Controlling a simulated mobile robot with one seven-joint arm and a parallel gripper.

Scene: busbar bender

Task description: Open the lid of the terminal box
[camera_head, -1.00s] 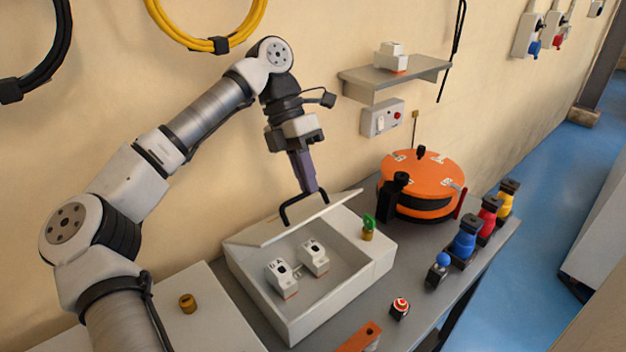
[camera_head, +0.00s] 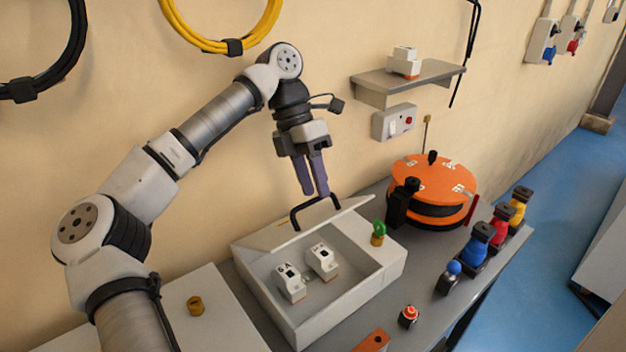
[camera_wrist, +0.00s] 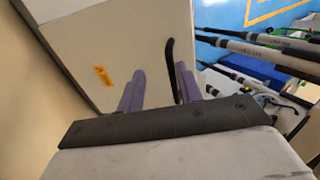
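The terminal box (camera_head: 378,283) is a pale open-topped box on the grey bench. Its lid (camera_head: 345,213) is raised at the back and tilts up, with a black handle (camera_head: 314,209) at its edge. Two white breakers (camera_head: 322,261) sit inside the box. My gripper (camera_head: 315,192) is just above the handle, its two purple fingers spread apart and empty. In the wrist view the lid (camera_wrist: 120,40) shows an orange label, and the black handle (camera_wrist: 171,70) lies close to the right finger. I cannot tell whether finger and handle touch.
A green-topped brass piece (camera_head: 378,233) stands at the box's right end. An orange round reel (camera_head: 434,180) and several coloured connectors (camera_head: 479,245) stand to the right. A shelf (camera_head: 408,78) and a switch box (camera_head: 394,122) are on the wall behind.

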